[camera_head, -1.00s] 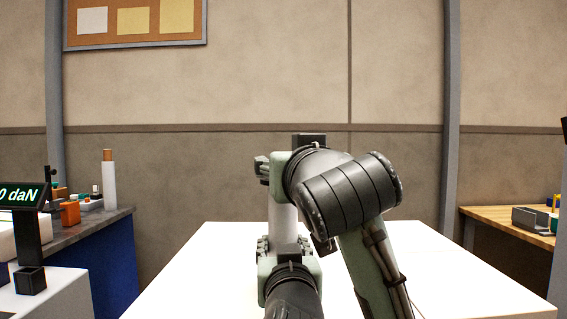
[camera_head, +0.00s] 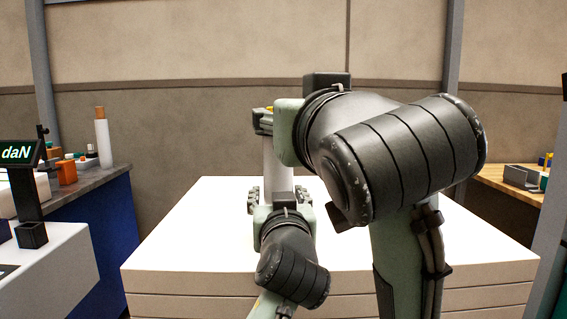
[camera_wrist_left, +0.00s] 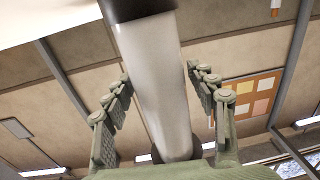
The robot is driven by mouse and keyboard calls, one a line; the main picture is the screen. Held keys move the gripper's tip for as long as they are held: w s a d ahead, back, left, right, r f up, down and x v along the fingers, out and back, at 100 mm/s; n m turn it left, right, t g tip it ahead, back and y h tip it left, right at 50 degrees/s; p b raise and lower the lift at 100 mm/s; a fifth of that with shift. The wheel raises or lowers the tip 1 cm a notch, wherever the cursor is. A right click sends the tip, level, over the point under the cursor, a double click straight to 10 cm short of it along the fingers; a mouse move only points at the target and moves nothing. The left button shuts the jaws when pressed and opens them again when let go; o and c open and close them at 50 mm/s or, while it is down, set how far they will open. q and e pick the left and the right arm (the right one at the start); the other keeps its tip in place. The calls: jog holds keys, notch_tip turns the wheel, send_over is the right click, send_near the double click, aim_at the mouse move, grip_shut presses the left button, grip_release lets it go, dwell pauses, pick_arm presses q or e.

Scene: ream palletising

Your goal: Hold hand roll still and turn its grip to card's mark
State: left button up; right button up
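The hand roll (camera_head: 278,160), a pale upright cylinder, is in the middle of the head view. My left gripper (camera_head: 280,196) is low on its near side, one finger on each side, with narrow gaps. In the left wrist view the pale roll (camera_wrist_left: 160,85) runs between the fingers of the left gripper (camera_wrist_left: 160,75), which stand apart; a dark section (camera_wrist_left: 138,8) shows at the picture's top. My right gripper (camera_head: 263,121) is at the roll's upper end, mostly behind its own wrist, so its fingers are unclear. I cannot make out the card or its mark.
A broad white-topped stack (camera_head: 190,240) lies under the arms. At left are a display reading "daN" (camera_head: 17,153) and a dark bench (camera_head: 100,178) with another pale roll (camera_head: 103,140) and small items. A wooden bench (camera_head: 495,178) stands at right.

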pick_arm(q)
jog(key=shift+o, duration=0.5)
jog(key=s, duration=0.8)
jog(key=shift+s+d, duration=0.15)
jog(key=shift+d, duration=0.2)
jog(key=w, duration=0.7)
jog(key=shift+w+a, duration=0.35)
jog(key=shift+w, duration=0.3)
pick_arm(e)
jog(key=w, duration=0.3)
jog(key=w+a, duration=0.1)
jog(key=w, duration=0.5)
jog(key=shift+w+a, duration=0.15)
jog(key=shift+a, duration=0.15)
